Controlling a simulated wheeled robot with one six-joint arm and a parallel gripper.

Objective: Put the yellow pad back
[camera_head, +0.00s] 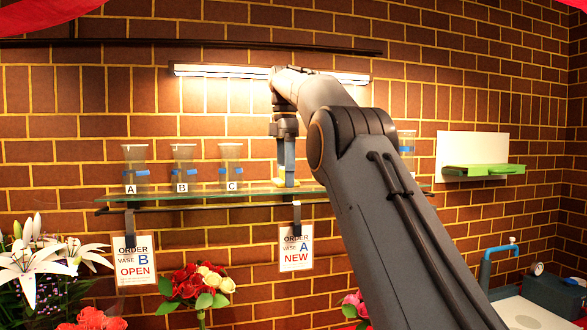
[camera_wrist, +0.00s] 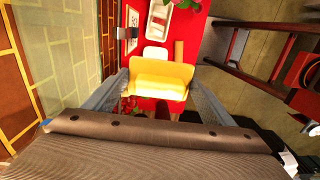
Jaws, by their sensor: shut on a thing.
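The yellow pad (camera_wrist: 162,78) sits between the two fingers of my gripper (camera_wrist: 155,85) in the wrist view. My gripper is shut on it. In the head view my gripper (camera_head: 286,165) points down at the glass shelf (camera_head: 200,196), right of the cup marked C. A pale yellow part of the pad (camera_head: 281,174) shows beside the fingers, close to the shelf top. I cannot tell whether the pad touches the shelf.
Clear cups marked A (camera_head: 136,168), B (camera_head: 183,167) and C (camera_head: 230,166) stand left on the shelf. Another cup (camera_head: 407,150) is partly behind my arm. Order cards (camera_head: 135,260) hang below. A green tray (camera_head: 484,170) is at right. White lilies (camera_head: 30,265) and roses (camera_head: 196,285) stand below.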

